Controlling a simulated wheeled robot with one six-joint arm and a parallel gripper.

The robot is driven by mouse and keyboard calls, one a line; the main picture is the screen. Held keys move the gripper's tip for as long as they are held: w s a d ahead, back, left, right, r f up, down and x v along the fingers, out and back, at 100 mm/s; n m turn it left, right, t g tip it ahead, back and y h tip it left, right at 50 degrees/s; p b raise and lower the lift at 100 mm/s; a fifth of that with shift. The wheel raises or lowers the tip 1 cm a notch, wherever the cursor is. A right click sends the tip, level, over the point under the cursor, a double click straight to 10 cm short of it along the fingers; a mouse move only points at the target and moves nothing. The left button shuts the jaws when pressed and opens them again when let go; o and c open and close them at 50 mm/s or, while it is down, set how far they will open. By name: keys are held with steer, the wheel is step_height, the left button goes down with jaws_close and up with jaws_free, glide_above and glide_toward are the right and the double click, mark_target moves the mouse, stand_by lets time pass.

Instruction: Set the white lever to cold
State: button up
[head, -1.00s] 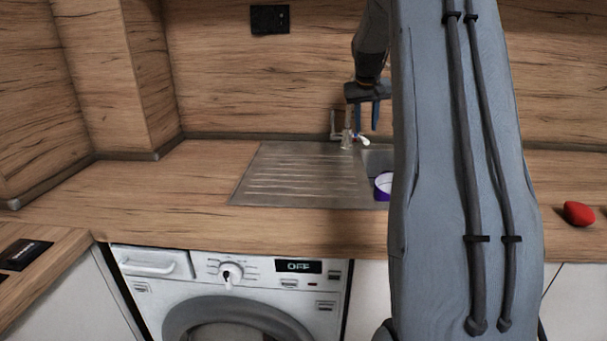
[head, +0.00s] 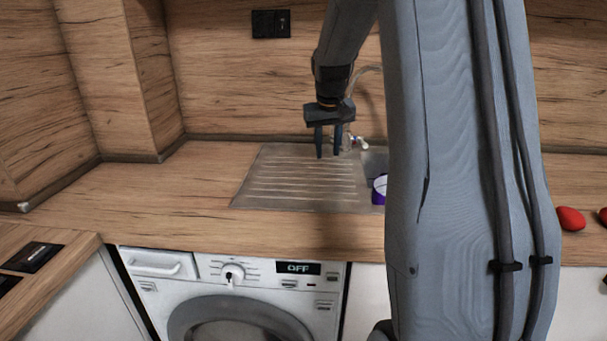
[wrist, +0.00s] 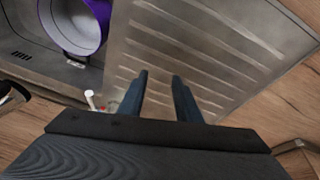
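The white lever (head: 361,143) sticks out to the right of the tap at the back of the sink. In the wrist view the lever (wrist: 90,98) shows as a small white-tipped stick left of my fingers, with a small red spot near its base. My gripper (head: 328,154) points down over the drainer, just left of the tap, and hides part of it. In the wrist view my gripper (wrist: 160,78) has its two fingers apart with nothing between them. The gripper is not touching the lever.
The ribbed steel drainer (head: 300,185) lies below my gripper. A purple and white container (head: 380,190) stands in the sink basin (wrist: 40,55). The oak splashback is behind. A red object (head: 570,219) lies at right.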

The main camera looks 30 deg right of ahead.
steer(key=shift+n+g+y, duration=0.3)
steer(key=shift+n+y, duration=0.3)
steer(key=shift+n, duration=0.1)
steer(key=s+a+p, duration=0.1)
steer(key=s+a, duration=0.2)
steer(key=a, duration=0.1)
steer(key=s+a+f+p, duration=0.1)
steer(key=s+a, duration=0.2)
steer(key=a, duration=0.1)
steer(key=s+a+p, duration=0.1)
steer(key=s+a, duration=0.2)
steer(key=a, duration=0.1)
steer(key=shift+s+a+f, duration=0.1)
steer(key=shift+a+f, duration=0.25)
